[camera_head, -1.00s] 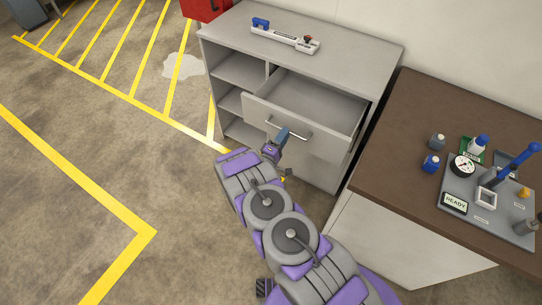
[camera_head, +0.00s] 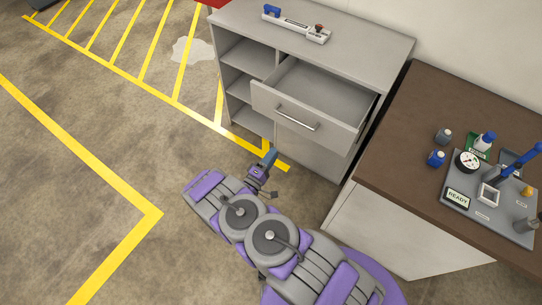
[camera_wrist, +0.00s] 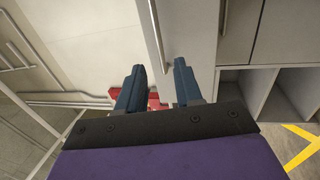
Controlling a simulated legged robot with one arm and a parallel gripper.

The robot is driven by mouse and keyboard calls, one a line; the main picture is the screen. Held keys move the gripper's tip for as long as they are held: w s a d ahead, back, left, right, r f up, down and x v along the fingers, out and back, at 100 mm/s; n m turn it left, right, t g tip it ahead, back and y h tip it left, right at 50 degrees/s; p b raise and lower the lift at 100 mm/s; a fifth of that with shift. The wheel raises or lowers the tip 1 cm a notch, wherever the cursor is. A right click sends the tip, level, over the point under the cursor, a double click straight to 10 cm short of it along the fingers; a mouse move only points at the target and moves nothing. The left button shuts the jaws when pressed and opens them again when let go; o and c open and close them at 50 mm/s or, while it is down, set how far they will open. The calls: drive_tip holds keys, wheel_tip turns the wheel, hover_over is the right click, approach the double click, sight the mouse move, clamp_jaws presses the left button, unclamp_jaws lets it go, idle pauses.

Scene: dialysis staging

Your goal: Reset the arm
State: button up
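My gripper (camera_head: 268,158) is at the end of my purple and grey arm, in front of the grey cabinet in the head view. It is clear of the open drawer (camera_head: 318,92) and its handle (camera_head: 297,118), to their lower left. In the wrist view my gripper's two dark blue fingers (camera_wrist: 158,88) stand apart with nothing between them. The drawer is pulled out and looks empty.
The grey cabinet (camera_head: 365,38) has open shelves on its left and a white device (camera_head: 297,27) on top. A brown-topped table (camera_head: 400,150) at right holds bottles and a grey panel marked READY (camera_head: 457,198). Open floor with yellow lines lies at left.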

idle(0.4)
drive_tip(key=w+a+r+m+g+y, duration=0.5)
drive_tip(key=w+a+r+y, duration=0.3)
drive_tip(key=w, duration=0.3)
drive_tip(key=s+r+m+g+y, duration=0.1)
drive_tip(key=s+r+g+y, duration=0.15)
drive_tip(key=r, duration=0.45)
drive_tip(key=s+r+m+g+y, duration=0.1)
drive_tip(key=s+r+g+y, duration=0.15)
drive_tip(key=r, duration=0.45)
drive_tip(key=s+d+r+g, duration=0.1)
drive_tip(key=s+d+r, duration=0.25)
drive_tip(key=s, duration=0.25)
drive_tip(key=s+d+r+g+y, duration=0.1)
drive_tip(key=s+d+r+g, duration=0.1)
drive_tip(key=s+r, duration=0.35)
drive_tip(key=s+d+r+g, duration=0.1)
drive_tip(key=s+d+r, duration=0.15)
drive_tip(key=s, duration=0.45)
drive_tip(key=s+d+r+m+g+h, duration=0.1)
drive_tip(key=s+d+m+g, duration=0.1)
drive_tip(key=s+d, duration=0.5)
drive_tip(key=s+d+r+m+g+h, duration=0.1)
drive_tip(key=s+d, duration=0.6)
drive_tip(key=s, duration=1)
drive_tip(key=shift+s+r+m+g+h, duration=0.25)
drive_tip(key=shift+r+m+g+h, duration=0.25)
drive_tip(key=shift+g, duration=0.3)
